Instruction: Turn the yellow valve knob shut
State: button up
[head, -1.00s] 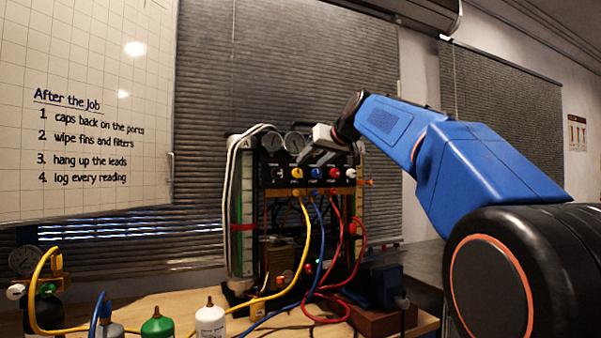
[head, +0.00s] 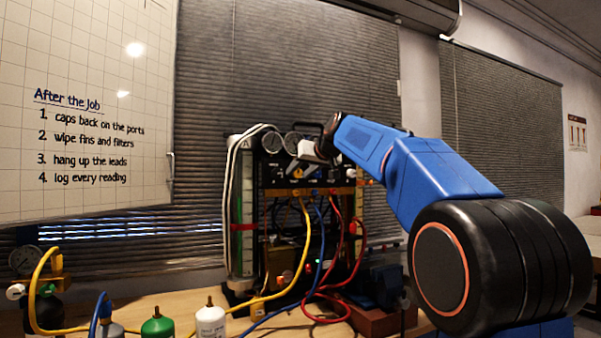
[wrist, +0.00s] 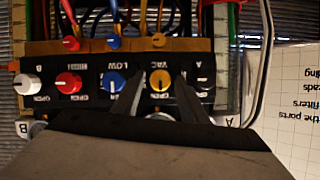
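The yellow valve knob (wrist: 160,80) is on the black front panel of the gauge rig, in a row with other coloured knobs. An OPEN label shows beside it in the wrist view, where the panel lettering is upside down. My gripper (wrist: 158,92) is open, with one dark finger on each side of the yellow knob. Whether the fingers touch it cannot be told. In the head view my gripper (head: 295,165) is in front of the panel's upper left part and largely hides the knob row.
A blue knob (wrist: 113,81) sits close beside one finger; a red knob (wrist: 68,82) and a white knob (wrist: 27,83) follow. Yellow, blue and red hoses (head: 310,235) hang below the panel. Two gauges (head: 272,142) stand above. Bottles (head: 210,322) stand on the bench.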

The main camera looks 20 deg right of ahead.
jog(key=c, duration=0.7)
jog(key=shift+c, duration=0.2)
jog(key=m+y, duration=0.2)
jog(key=m, duration=0.1)
jog(key=m+y, duration=0.1)
jog(key=shift+d+f+m+t, duration=0.15)
jog(key=shift+d+m+t, duration=0.15)
jog(key=m+y, duration=0.1)
jog(key=m, duration=0.1)
jog(key=m+t, duration=0.1)
jog(key=m, duration=0.1)
jog(key=shift+d+f+y, duration=0.1)
jog(key=shift+f+y, duration=0.1)
jog(key=shift+y, duration=0.2)
jog(key=m, duration=0.1)
jog(key=m+t, duration=0.1)
jog(key=m, duration=0.1)
jog(key=m+t+y, duration=0.1)
jog(key=m, duration=0.1)
jog(key=shift+f, duration=0.25)
jog(key=shift+m, duration=0.3)
jog(key=o, duration=1.1)
jog(key=shift+c, duration=0.2)
